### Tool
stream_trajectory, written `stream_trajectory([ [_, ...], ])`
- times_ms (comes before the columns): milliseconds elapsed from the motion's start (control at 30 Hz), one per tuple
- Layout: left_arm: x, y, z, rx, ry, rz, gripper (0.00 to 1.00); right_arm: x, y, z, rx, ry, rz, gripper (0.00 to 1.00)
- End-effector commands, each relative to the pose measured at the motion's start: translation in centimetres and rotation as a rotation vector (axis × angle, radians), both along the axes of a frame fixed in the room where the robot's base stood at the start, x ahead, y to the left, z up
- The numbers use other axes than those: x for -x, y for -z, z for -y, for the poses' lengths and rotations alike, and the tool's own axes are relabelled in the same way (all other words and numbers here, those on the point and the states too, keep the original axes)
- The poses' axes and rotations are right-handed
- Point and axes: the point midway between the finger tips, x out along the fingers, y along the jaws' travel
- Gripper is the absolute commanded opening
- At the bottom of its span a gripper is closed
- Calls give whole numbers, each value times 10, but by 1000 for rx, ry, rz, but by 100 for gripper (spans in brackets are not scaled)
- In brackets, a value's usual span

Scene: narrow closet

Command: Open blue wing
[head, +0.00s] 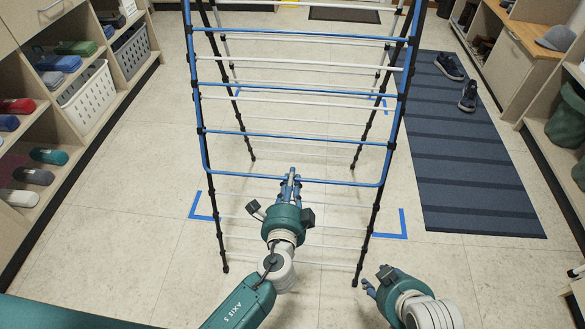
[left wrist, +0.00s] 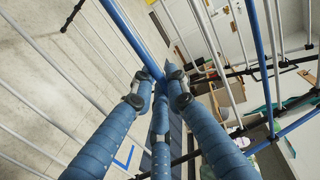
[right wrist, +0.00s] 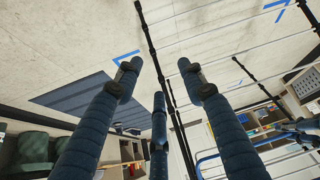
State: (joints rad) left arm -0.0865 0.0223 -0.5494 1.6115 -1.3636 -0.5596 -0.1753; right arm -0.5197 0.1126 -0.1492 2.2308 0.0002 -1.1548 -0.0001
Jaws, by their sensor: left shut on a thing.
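A drying rack with black legs (head: 218,232) and white rods stands ahead in the head view. Its blue wing (head: 240,179) is a blue-tubed frame with crossbars on the rack's near side, and its lower bar runs across the middle. My left gripper (head: 291,184) is at the middle of that lower bar. In the left wrist view the blue bar (left wrist: 139,42) runs in between the fingers of my left gripper (left wrist: 158,88), which is shut on it. My right gripper (head: 373,278) is low, right of the rack's near right leg. Its fingers are apart and empty in the right wrist view (right wrist: 158,75).
A wooden bench (head: 525,35) stands beyond. Blue tape corners (head: 391,224) mark the floor. Floor left of the rack is clear.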

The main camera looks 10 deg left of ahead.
Motion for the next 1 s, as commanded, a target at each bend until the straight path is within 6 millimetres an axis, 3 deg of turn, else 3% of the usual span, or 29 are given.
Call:
stream_trajectory([
  [33,5,-9,0,1,0,-6,0,11,5,3,10,4,-51,40],
  [300,44,-26,0,-1,1,-44,0,69,60,20,57,16,-289,40],
  [700,132,-80,0,-1,1,-42,0,101,155,23,64,7,-344,40],
  [1000,167,-111,0,0,1,-40,0,131,196,27,67,0,-366,40],
])
